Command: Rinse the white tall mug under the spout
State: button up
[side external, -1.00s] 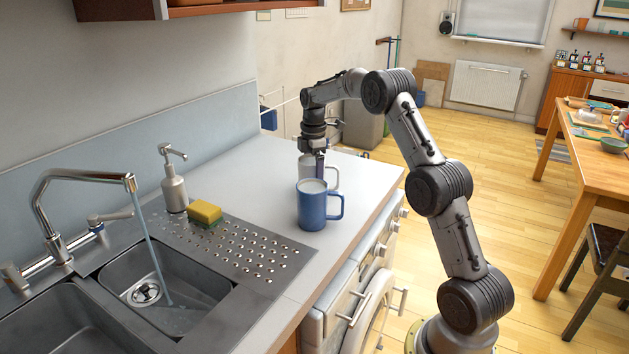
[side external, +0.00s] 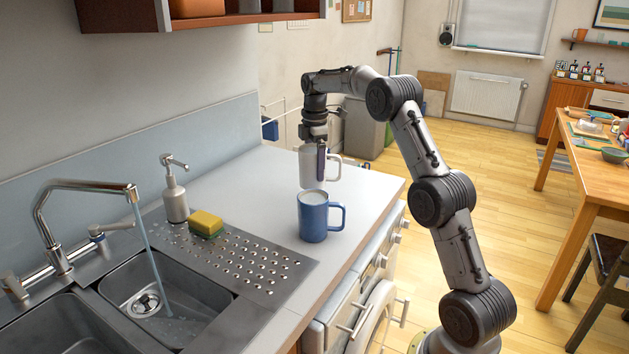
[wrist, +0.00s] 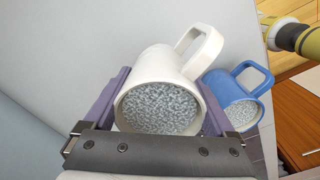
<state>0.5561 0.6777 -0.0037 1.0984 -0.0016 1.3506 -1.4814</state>
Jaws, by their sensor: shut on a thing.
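The white tall mug (side external: 311,168) is held upright in my gripper (side external: 320,150), raised above the counter behind the blue mug. In the wrist view the white mug (wrist: 150,62) sits between both fingers (wrist: 160,105), its handle pointing up and right, with a grey speckled filling or surface inside. The spout (side external: 130,190) is at the left, and a stream of water (side external: 150,255) runs from it into the sink (side external: 185,300). My gripper is far to the right of the spout.
A blue mug (side external: 312,222) stands on the counter (side external: 250,180) just in front of the held mug. A soap dispenser (side external: 175,198) and a yellow-green sponge (side external: 206,222) stand between the mugs and the spout, by the perforated drainboard (side external: 285,268). A shelf (side external: 240,14) hangs above.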

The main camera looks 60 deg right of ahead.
notch_tip(320, 180, up, 9)
jog(key=y, duration=0.1)
jog(key=a+f+g+y, duration=0.25)
jog(key=a+y, duration=0.25)
jog(key=a, duration=1.5)
jog(key=s+a+r+y, duration=0.1)
jog(key=s+a+y, duration=0.15)
jog(key=a, duration=0.75)
jog(key=s+a+r+y, duration=0.1)
jog(key=a+y, duration=0.2)
jog(key=a, duration=0.7)
notch_tip(320, 180, down, 7)
jog(key=y, duration=0.2)
jog(key=shift+d+f+g, duration=0.15)
jog(key=shift+d+g, duration=0.3)
jog(key=w+a, duration=0.4)
jog(key=w, duration=1.2)
jog(key=shift+w+a, duration=0.15)
jog(key=shift+w, duration=0.1)
